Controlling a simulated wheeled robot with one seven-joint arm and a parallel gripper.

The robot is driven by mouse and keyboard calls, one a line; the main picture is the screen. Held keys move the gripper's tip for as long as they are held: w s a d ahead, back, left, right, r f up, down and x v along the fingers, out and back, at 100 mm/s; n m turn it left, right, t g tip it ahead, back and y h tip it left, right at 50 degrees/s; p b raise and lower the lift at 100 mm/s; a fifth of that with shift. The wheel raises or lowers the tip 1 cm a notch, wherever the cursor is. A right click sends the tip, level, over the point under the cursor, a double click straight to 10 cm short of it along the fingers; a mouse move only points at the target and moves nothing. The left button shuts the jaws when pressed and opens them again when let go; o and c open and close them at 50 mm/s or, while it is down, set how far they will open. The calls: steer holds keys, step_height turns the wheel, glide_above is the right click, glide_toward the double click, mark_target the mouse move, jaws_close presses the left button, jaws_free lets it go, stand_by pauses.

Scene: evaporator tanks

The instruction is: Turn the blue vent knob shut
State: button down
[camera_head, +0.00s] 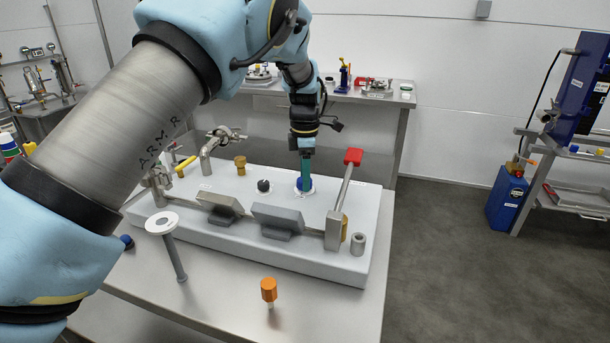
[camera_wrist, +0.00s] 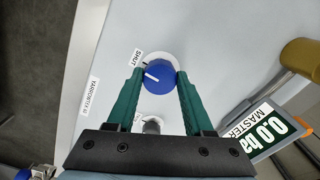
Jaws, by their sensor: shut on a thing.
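The blue vent knob (camera_wrist: 158,78) sits on a white round plate in the wrist view, between my gripper's two green fingers. Its white pointer line aims to the upper left, near the printed SHUT label (camera_wrist: 136,57) and a small dark mark. My gripper (camera_wrist: 157,83) is shut on the knob, one finger on each side. In the head view my gripper (camera_head: 306,182) points straight down at the knob (camera_head: 299,183), which the fingers partly hide.
The pale panel block (camera_head: 210,240) also carries a red-handled lever (camera_head: 353,157), a black knob (camera_head: 263,186), a brass fitting (camera_head: 240,165) and grey display boxes. A green-and-white gauge display (camera_wrist: 265,125) is right of my gripper. An orange-topped peg (camera_head: 269,290) stands on the table in front.

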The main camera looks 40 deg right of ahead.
steer(key=shift+n, duration=0.4)
steer(key=shift+c, duration=1.4)
jaws_free()
step_height(320, 180, up, 11)
steer(key=b, duration=0.3)
steer(key=shift+f, duration=0.1)
